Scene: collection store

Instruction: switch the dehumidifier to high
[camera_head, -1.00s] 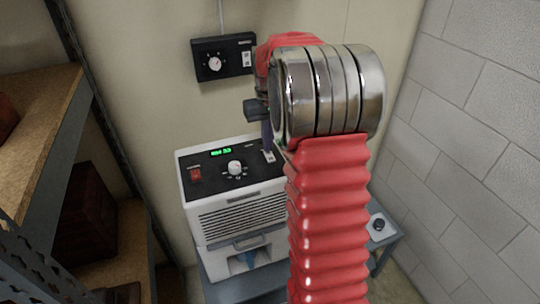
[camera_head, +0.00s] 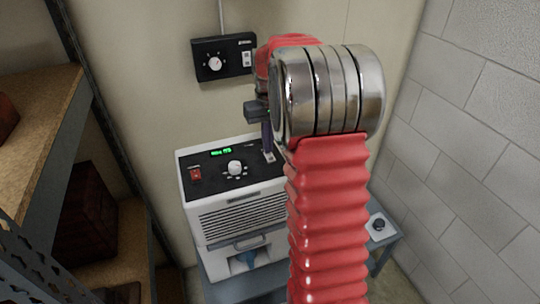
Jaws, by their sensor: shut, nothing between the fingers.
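The white dehumidifier (camera_head: 243,212) stands on a grey stand against the back wall. Its black top panel has a red rocker switch (camera_head: 196,174), a lit green display (camera_head: 221,153), a white round knob (camera_head: 235,168) and a small white slide switch (camera_head: 269,156) at its right end. My gripper (camera_head: 267,146) is shut and points down at the slide switch, with its tip at or just above it. I cannot tell whether it touches. My red arm hides the panel's right edge and part of the gripper.
A black wall box (camera_head: 224,57) with a white dial and switch hangs above the dehumidifier. A small box with a black knob (camera_head: 378,226) sits on the stand at the right. Wooden shelving (camera_head: 45,120) stands at the left, and a block wall (camera_head: 470,150) closes the right.

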